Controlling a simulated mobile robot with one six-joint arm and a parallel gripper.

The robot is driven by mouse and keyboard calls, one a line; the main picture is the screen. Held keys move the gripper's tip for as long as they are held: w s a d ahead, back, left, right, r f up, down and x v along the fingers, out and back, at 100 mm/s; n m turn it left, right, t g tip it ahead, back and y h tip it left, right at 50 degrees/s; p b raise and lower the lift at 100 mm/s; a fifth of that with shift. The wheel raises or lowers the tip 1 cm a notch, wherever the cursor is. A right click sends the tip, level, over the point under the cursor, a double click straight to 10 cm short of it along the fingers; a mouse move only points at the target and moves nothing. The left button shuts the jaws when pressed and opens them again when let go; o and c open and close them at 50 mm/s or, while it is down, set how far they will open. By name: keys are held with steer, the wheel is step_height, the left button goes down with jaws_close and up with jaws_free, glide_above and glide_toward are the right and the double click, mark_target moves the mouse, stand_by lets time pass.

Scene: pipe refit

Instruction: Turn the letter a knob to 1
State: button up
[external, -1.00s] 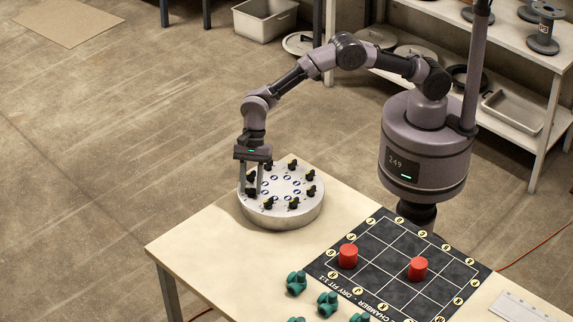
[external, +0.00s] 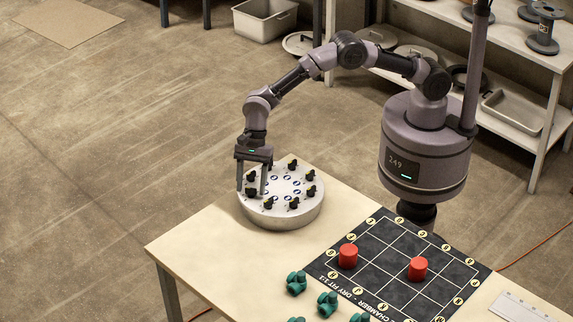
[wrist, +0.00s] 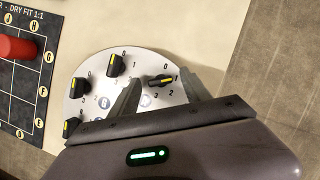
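The round grey knob unit (external: 283,221) stands on the table with several black knobs around its top. My gripper (external: 252,192) is down at the unit's left side, with its fingers apart on either side of a knob (external: 251,191). In the wrist view my gripper (wrist: 158,86) shows spread fingers, and this knob (wrist: 160,80) sits between them with a gap to each. Its yellow stripe lies nearly level, its right end by the 1. The blue-ringed badge (wrist: 145,101) beside it is too small to read, so I cannot tell whether this is knob a.
Other knobs (wrist: 115,65) sit close by on the unit. A dark grid mat (external: 385,240) with two red cylinders (external: 348,256) lies to the right. Teal fittings (external: 297,283) stand at the table's front. The table left of them is clear.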

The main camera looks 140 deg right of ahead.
steer(key=p+v, duration=0.5)
steer(key=v, duration=1.2)
steer(key=shift+r, duration=0.15)
steer(key=shift+s+d, duration=0.1)
steer(key=shift+s, duration=0.05)
